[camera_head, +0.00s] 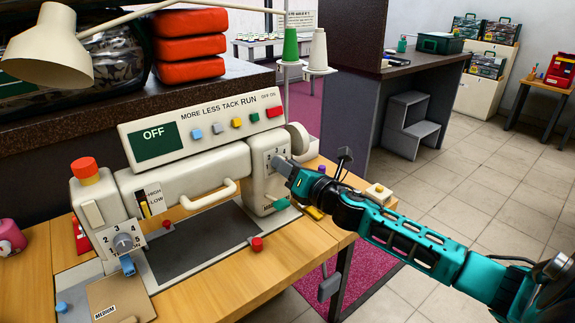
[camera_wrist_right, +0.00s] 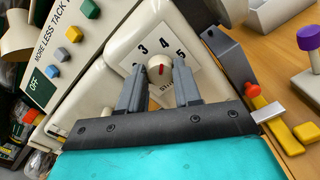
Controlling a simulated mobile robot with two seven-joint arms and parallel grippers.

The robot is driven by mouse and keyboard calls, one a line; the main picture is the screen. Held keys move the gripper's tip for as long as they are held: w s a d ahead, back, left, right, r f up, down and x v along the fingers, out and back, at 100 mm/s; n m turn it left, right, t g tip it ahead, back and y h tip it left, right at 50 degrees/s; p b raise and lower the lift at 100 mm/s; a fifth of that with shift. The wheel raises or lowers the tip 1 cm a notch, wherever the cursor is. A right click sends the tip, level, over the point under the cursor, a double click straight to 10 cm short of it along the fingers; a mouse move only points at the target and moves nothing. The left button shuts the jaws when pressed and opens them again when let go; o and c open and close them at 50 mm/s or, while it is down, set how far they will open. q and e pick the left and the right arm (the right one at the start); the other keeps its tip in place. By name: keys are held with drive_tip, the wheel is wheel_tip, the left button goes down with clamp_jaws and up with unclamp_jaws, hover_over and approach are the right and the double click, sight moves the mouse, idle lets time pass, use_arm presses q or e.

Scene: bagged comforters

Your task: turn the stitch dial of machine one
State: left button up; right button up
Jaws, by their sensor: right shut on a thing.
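Machine one (camera_head: 185,165) is a cream sewing machine on a wooden table; its display reads OFF. In the right wrist view its stitch dial (camera_wrist_right: 162,68) is a pale knob with a red mark on a white plate numbered 3, 4, 5, the label below partly covered. The red mark points up, near the 4. My right gripper (camera_wrist_right: 160,80) is shut on the dial, one finger on each side. In the head view the right gripper (camera_head: 285,168) reaches the machine's right end and hides the dial. My left gripper is not in view.
Another numbered dial (camera_head: 123,243) is on the machine's left front. A red knob (camera_head: 256,244) and thread cones (camera_head: 317,50) are near the machine. A lamp (camera_head: 48,45) hangs at upper left. Tiled floor (camera_head: 500,190) lies open to the right.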

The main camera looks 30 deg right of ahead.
drive_tip(key=shift+m, duration=0.3)
drive_tip(key=o, duration=1)
drive_tip(key=shift+o, duration=0.2)
drive_tip(key=s+d, duration=0.1)
drive_tip(key=s, duration=1.2)
drive_tip(key=shift+b, duration=0.3)
